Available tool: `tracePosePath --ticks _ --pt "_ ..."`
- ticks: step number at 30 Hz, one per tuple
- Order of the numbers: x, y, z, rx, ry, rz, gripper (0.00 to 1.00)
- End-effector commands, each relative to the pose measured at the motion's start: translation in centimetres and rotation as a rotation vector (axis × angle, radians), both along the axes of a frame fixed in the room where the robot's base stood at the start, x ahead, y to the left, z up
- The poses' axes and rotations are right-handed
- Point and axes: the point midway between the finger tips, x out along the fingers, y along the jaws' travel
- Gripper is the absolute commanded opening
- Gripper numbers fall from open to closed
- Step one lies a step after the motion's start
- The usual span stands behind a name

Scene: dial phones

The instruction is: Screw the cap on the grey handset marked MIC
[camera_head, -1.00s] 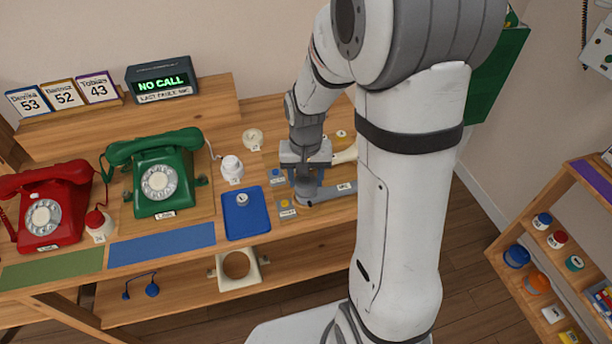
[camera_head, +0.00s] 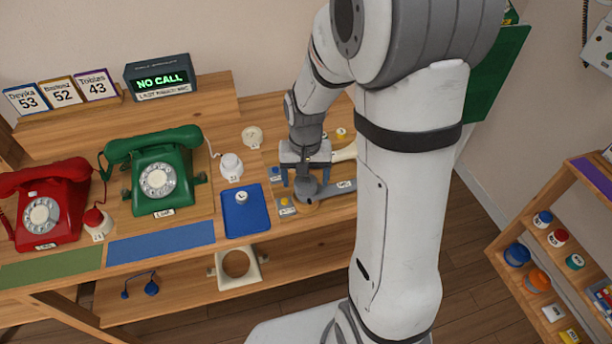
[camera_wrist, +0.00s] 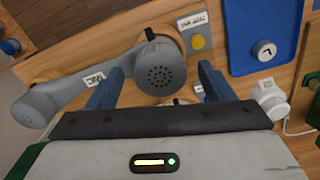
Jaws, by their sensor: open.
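The grey handset marked MIC (camera_head: 338,189) lies on the bench at the right, and in the wrist view the handset (camera_wrist: 75,92) runs to the left with its label upside down. A round grey perforated cap (camera_wrist: 160,72) sits over its near end; the cap (camera_head: 307,187) is small in the head view. I cannot tell how tightly it is seated. My gripper (camera_wrist: 157,88) is open, its blue fingers on either side of the cap with visible gaps. In the head view my gripper (camera_head: 305,178) is just above that end.
A blue tray (camera_head: 236,228) with a small white round piece marked L lies left of the handset. Yellow and blue buttons on plates and a white round piece (camera_head: 231,164) are close by. Green (camera_head: 158,180) and red (camera_head: 43,210) phones stand further left.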

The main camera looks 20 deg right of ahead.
Motion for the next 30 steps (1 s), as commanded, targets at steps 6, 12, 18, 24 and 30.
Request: tracePosePath --ticks 6,12,18,24,30 --pt "0.1 0.0 1.1 0.000 -0.004 0.000 0.75" --pt "0.1 0.0 4.6 0.000 -0.005 0.000 0.75" --pt "0.0 0.0 7.2 -0.001 -0.002 0.000 0.75" --pt "0.0 0.0 7.8 0.000 0.000 0.001 0.75" --pt "0.0 0.0 7.8 0.000 0.000 0.001 0.71"
